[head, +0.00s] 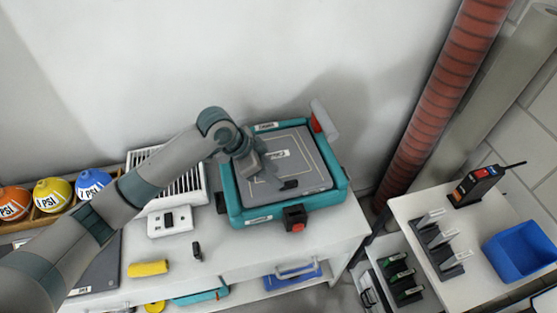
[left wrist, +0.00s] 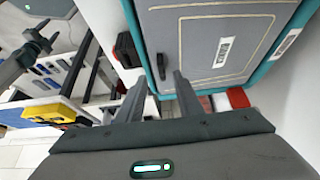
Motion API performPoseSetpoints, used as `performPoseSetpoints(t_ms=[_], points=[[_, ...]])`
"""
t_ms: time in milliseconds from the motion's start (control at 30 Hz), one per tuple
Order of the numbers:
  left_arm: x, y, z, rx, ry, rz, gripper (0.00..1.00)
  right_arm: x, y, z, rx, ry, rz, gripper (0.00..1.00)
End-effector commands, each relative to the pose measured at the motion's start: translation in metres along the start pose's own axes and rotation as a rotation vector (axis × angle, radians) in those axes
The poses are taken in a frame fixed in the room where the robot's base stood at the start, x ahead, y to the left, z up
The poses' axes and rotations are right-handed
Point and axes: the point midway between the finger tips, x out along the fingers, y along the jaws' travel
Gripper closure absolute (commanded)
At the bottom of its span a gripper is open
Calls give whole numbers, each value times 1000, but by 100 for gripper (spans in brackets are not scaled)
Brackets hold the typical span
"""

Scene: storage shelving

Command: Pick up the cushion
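I cannot make out a thing that is clearly a cushion. A grey padded-looking panel (head: 310,163) with a pale border line and a label lies in a teal-rimmed case (head: 233,208) on the white bench. It also shows in the left wrist view (left wrist: 190,40). My left gripper (head: 270,178) is over this panel in the head view. In the left wrist view its two fingers (left wrist: 160,85) are apart with nothing seen between them, beside the case edge. A dark jointed part (left wrist: 35,45) at the upper left may be my right gripper; its fingers are unclear.
A yellow block (head: 149,268) and a small black item (head: 197,251) lie on the bench's front. Coloured balls (head: 52,194) stand at left. A red pipe (head: 436,100) rises behind. A blue bin (head: 520,248) is on the right-hand table.

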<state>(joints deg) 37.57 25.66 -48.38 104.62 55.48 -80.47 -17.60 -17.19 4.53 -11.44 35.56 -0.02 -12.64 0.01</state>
Motion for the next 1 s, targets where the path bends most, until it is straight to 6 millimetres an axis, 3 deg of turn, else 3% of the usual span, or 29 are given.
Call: performPoseSetpoints(t_ms=[167,633,1000], points=[[12,0,0,1,-1,0,67,-4,0,0,0,0,0,48],[17,0,-2,0,1,1,67,-9,0,-1,0,0,0,48],[56,-2,-6,-1,-1,0,67,-30,0,-3,0,0,0,48]])
